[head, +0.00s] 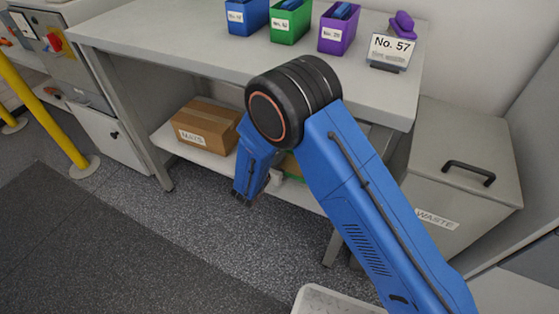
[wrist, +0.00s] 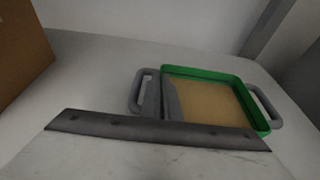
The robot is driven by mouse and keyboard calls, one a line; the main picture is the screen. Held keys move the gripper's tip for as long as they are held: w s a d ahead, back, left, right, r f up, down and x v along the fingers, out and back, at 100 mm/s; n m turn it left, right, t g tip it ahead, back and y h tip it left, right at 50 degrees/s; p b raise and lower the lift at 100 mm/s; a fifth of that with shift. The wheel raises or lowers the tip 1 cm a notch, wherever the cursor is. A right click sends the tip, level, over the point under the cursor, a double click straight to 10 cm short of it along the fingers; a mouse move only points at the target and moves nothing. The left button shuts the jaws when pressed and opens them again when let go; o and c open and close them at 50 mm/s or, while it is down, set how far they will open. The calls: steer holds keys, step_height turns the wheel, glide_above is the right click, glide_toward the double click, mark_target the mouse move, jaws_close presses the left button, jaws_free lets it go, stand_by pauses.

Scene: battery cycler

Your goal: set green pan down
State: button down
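The green pan (wrist: 215,73) has grey loop handles at its two ends and a tan inside. It shows in the wrist view over the pale lower shelf. The fingers of my gripper (wrist: 162,98) are close together at its left end, beside the left handle, and look shut on that end wall. The wall between the fingers is hidden.
A cardboard box (head: 205,126) stands on the lower shelf (head: 192,153), left of my arm. The bench top (head: 180,38) above holds blue, green and purple bins and a No. 57 sign (head: 391,50). A grey waste bin (head: 455,150) stands at right.

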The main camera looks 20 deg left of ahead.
steer(key=shift+f, duration=0.85)
steer(key=shift+f, duration=0.15)
steer(key=c, duration=2)
jaws_free()
steer(key=shift+s+r, duration=0.1)
steer(key=shift+r, duration=0.1)
steer(key=v, duration=1.2)
